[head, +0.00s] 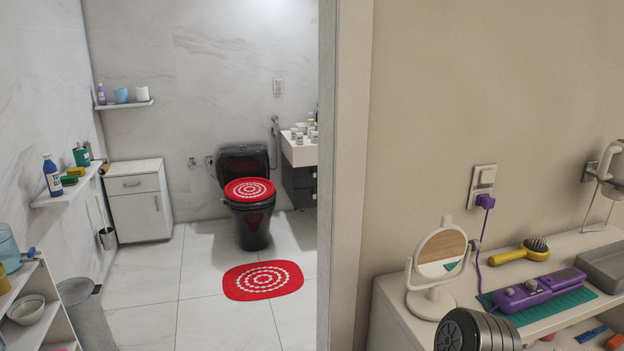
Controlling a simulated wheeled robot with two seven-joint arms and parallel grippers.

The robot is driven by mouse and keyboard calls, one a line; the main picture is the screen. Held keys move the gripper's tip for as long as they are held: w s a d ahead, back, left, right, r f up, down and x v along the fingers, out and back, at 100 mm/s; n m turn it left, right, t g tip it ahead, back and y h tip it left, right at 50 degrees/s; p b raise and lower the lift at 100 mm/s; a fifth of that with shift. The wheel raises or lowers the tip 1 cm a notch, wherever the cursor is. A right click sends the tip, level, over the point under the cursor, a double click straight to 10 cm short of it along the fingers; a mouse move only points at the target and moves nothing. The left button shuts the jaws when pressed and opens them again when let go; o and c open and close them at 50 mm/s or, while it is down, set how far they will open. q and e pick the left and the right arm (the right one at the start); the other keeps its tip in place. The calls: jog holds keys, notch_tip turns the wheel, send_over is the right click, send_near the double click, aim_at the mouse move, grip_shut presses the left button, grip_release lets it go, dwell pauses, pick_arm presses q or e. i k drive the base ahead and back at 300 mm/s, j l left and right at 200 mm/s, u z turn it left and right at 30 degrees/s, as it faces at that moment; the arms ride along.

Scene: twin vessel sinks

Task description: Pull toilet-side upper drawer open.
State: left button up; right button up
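Through a doorway, a dark vanity (297,186) with a pale top stands just right of the black toilet (248,195). Its upper drawer front (300,176) looks shut, with a second dark drawer front (302,197) below it. The door frame hides the vanity's right part, and no sink can be made out. A white cabinet (140,200) left of the toilet also has a drawer (133,185) at its top, shut, above a door. Neither of my grippers is in view.
The door frame (342,180) and beige wall stand between the bathroom and a cluttered counter (560,325) at right. A red mat (263,280) lies before the toilet. A grey bin (85,312) and white shelf unit (48,325) stand at left. The tiled floor between is open.

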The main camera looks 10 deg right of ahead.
aim_at(306, 177)
jog(key=i+j+u, duration=0.25)
jog(key=i, duration=0.3)
jog(key=i+u, duration=0.3)
jog(key=i, duration=0.25)
jog(key=i+z, duration=0.25)
jog(key=i, duration=0.2)
jog(key=i+z, duration=0.25)
jog(key=i, duration=0.25)
jog(key=i+z, duration=0.2)
jog(key=i, duration=0.25)
jog(key=i+j+z, duration=0.25)
jog(key=i, duration=0.2)
jog(key=i+j+z, duration=0.25)
jog(key=i, duration=0.2)
jog(key=i+l+z, duration=0.2)
jog(key=i+z, duration=0.2)
jog(key=i+l+z, duration=0.1)
jog(key=i+z, duration=0.65)
jog(key=i+j+z, duration=0.2)
jog(key=i+z, duration=0.2)
jog(key=i+u, duration=0.15)
jog(key=i, duration=0.35)
jog(key=i+l+u, duration=0.2)
jog(key=i, duration=0.25)
jog(key=i+l+u, duration=0.15)
jog(key=i+u, duration=0.3)
jog(key=i+l+u, duration=0.3)
jog(key=u, duration=0.2)
jog(key=i+l+u, duration=0.45)
